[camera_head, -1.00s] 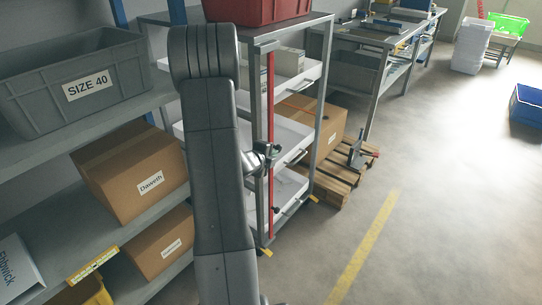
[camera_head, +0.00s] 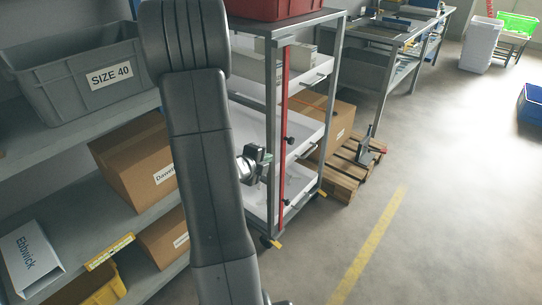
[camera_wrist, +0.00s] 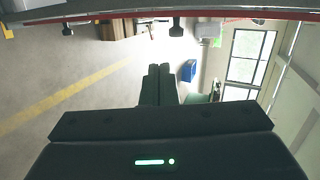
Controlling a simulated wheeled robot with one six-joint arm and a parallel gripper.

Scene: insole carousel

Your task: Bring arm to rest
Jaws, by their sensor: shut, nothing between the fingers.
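My arm rises upright through the middle of the head view, in front of the shelf and the trolley. In the wrist view my gripper (camera_wrist: 160,70) has its two dark fingers side by side, with nothing between them. A small metal and dark wrist part shows beside the arm in the head view, in front of the trolley; the fingers cannot be made out clearly there. The gripper holds nothing and touches nothing that I can see.
A trolley (camera_head: 335,80) with a red bar stands close behind my arm, with a red bin (camera_head: 272,8) on top. At left, a shelf carries a grey SIZE 40 bin (camera_head: 75,85) and cartons. A pallet (camera_head: 345,175) stands beyond. The floor (camera_head: 450,200) at right is clear.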

